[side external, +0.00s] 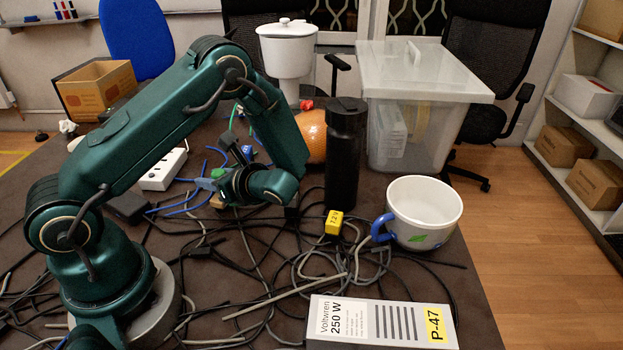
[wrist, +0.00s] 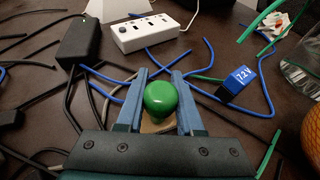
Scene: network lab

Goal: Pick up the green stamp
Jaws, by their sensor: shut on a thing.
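The green stamp has a round, glossy green knob (wrist: 160,97) and a tan base, partly visible below it in the wrist view. It stands between the two blue fingers of my gripper (wrist: 160,73), which are shut on it. In the side view my gripper (side external: 209,184) points left, low over the dark table. The stamp is mostly hidden there by the fingers and wrist, with a bit of its tan base (side external: 216,203) showing. I cannot tell whether the base touches the table.
Loose cables surround my gripper. A white power strip (wrist: 148,33), a black adapter (wrist: 83,41) and a blue 12V block (wrist: 236,80) lie close by. A black cylinder (side external: 345,150), an orange ball (side external: 312,132), a mug (side external: 424,210) and a power-supply box (side external: 380,322) stand to the right.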

